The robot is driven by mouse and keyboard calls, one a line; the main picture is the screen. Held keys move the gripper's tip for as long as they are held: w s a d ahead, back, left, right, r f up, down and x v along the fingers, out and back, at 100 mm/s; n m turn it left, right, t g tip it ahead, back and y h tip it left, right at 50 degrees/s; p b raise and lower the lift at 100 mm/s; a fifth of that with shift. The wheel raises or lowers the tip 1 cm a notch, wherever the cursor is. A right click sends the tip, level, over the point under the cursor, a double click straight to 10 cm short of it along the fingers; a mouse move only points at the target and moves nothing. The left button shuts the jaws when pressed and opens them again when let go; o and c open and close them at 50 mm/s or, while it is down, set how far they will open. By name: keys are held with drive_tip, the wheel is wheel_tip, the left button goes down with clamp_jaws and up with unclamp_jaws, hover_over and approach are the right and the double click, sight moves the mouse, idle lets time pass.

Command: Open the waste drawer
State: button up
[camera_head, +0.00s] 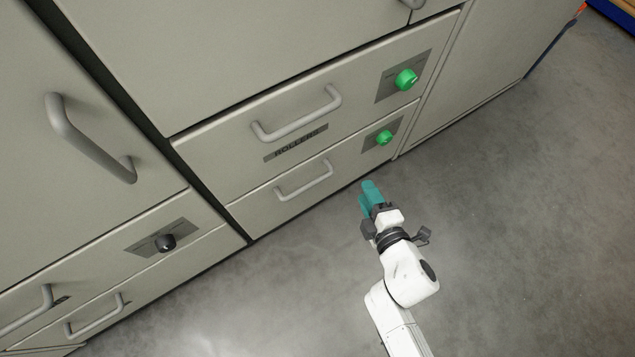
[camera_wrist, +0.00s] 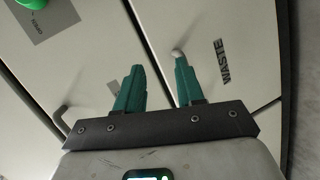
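The drawer with the WASTE label (camera_wrist: 222,62) fills the right of the wrist view. In the head view it seems to be the low drawer (camera_head: 268,208), shut, with a grey bar handle (camera_head: 303,182) and a green knob (camera_head: 383,137) at its right. My gripper (camera_head: 368,188) is low, right of that handle and apart from it. In the wrist view my gripper (camera_wrist: 159,66) is open, with nothing between its two teal fingers. A handle end (camera_wrist: 177,53) shows beside the right fingertip; the rest of that handle is hidden.
The shut ROLLERS drawer (camera_head: 225,150) is directly above, with its own handle (camera_head: 298,115) and green knob (camera_head: 405,79). A left cabinet has a black knob (camera_head: 165,242) and several handles. The grey floor (camera_head: 500,220) is clear on the right.

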sight(314, 182)
drive_tip(key=s+a+f+n+y+b, duration=0.2)
drive_tip(key=a+f+n+y+b, duration=0.25)
drive_tip(key=a, duration=0.25)
drive_tip(key=shift+g, duration=0.3)
drive_tip(key=x, duration=0.5)
drive_tip(key=b+x, duration=0.1)
drive_tip(key=x, duration=0.4)
drive_tip(key=shift+w+f+b, duration=0.25)
drive_tip(key=shift+f+b, duration=0.05)
clamp_jaws()
